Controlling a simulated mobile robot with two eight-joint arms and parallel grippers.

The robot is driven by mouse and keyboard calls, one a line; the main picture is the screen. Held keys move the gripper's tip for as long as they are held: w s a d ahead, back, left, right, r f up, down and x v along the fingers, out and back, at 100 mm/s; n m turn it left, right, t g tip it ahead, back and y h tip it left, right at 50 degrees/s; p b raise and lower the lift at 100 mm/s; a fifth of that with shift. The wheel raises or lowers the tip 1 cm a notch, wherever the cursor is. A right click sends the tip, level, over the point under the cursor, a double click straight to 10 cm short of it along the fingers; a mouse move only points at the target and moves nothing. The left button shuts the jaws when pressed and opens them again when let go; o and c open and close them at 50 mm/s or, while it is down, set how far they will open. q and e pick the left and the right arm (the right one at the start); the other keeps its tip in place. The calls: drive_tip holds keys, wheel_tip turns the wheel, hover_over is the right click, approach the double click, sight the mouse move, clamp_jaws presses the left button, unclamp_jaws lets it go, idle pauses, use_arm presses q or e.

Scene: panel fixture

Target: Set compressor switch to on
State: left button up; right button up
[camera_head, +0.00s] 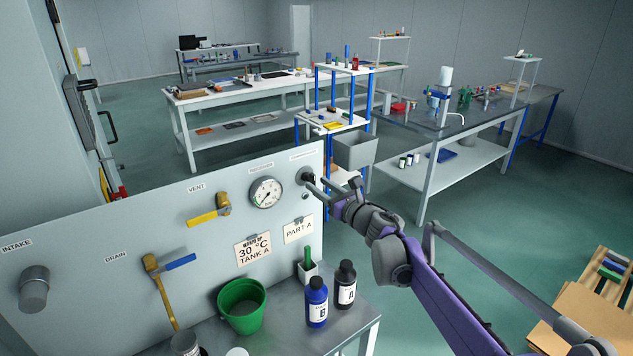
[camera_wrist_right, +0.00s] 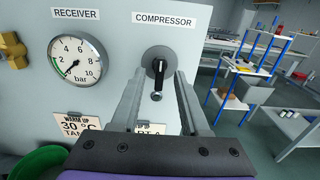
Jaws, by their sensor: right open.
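The compressor switch (camera_wrist_right: 158,63) is a dark rotary knob on a round grey base, under the COMPRESSOR label (camera_wrist_right: 178,19) in the right wrist view. Its black handle points about straight down. In the head view the switch (camera_head: 306,174) is at the panel's upper right. My right gripper (camera_head: 318,187) is open just in front of it. In the right wrist view its two fingers (camera_wrist_right: 160,78) stand apart, one on each side of the switch handle. I cannot tell whether they touch it. My left gripper is not in view.
A small round fitting (camera_wrist_right: 156,96) sits below the switch. The receiver gauge (camera_head: 266,192) is left of it on the panel (camera_head: 120,285). Below stand a green bucket (camera_head: 242,304), a blue bottle (camera_head: 316,302) and a black bottle (camera_head: 345,285). Open floor lies right of the panel.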

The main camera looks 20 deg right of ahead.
drive_tip(key=shift+x, duration=1)
clamp_jaws()
